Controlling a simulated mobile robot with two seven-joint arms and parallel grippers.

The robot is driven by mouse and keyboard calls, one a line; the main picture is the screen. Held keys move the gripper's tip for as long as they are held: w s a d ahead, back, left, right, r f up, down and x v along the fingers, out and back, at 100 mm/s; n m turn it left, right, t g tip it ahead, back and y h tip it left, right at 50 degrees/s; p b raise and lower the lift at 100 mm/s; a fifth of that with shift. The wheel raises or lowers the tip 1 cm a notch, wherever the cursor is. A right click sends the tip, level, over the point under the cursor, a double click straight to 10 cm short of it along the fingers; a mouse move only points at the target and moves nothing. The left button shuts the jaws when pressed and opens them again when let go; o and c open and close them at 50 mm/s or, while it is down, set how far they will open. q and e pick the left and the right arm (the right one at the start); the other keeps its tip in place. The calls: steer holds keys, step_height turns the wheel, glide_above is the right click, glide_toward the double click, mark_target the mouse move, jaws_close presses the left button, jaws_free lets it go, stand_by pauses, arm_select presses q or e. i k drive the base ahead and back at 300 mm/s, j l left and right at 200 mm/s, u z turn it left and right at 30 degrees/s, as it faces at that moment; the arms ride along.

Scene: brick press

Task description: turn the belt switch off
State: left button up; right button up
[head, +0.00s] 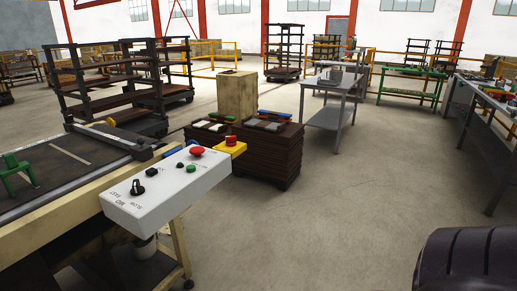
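A pale grey control box (165,187) stands at the front left, beside the conveyor belt (75,165). Its sloping top carries a black rotary knob (137,187) near printed speed words. It also carries a small black button (152,171), a green button (190,168) and a large red mushroom button (197,151). The small labels are too blurred to read fully, so I cannot tell which control is the belt switch or its setting. Neither of my grippers is in view.
A yellow box with a red button (231,145) sits at the control box's far end. Dark brown stacks (267,155) stand just behind. A green object (18,172) is on the belt at far left.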

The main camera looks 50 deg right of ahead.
mark_target(231, 141)
steer(key=z, duration=1.35)
